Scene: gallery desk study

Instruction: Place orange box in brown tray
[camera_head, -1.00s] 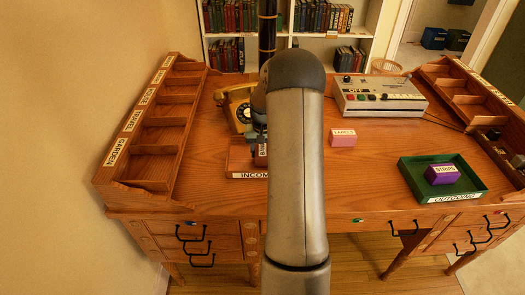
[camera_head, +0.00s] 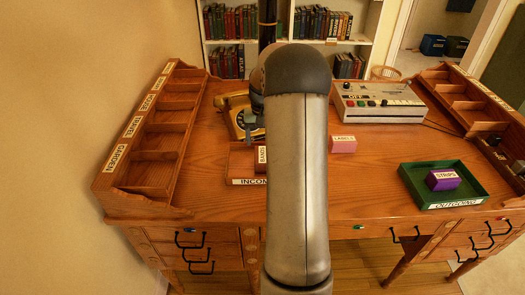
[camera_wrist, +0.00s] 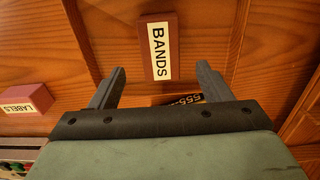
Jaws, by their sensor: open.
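A reddish-brown box marked BANDS (camera_head: 260,158) stands in the brown tray (camera_head: 236,162), whose front label reads INCOM before my arm hides the rest. No clearly orange box shows. In the wrist view the BANDS box (camera_wrist: 158,48) lies between and beyond my two fingers, with gaps on both sides. My gripper (camera_wrist: 161,68) is open and empty, above the tray. In the head view it is mostly hidden behind my arm. A pink box marked LABELS (camera_head: 343,144) sits on the desk right of the tray. It also shows in the wrist view (camera_wrist: 28,97).
A green tray (camera_head: 410,178) marked OUTGOING holds a purple box marked STRIPS (camera_head: 443,180). A yellow telephone (camera_head: 237,105) stands behind the brown tray. A grey device (camera_head: 380,101) is at the back right. Pigeonhole racks line both sides. The desk's front middle is clear.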

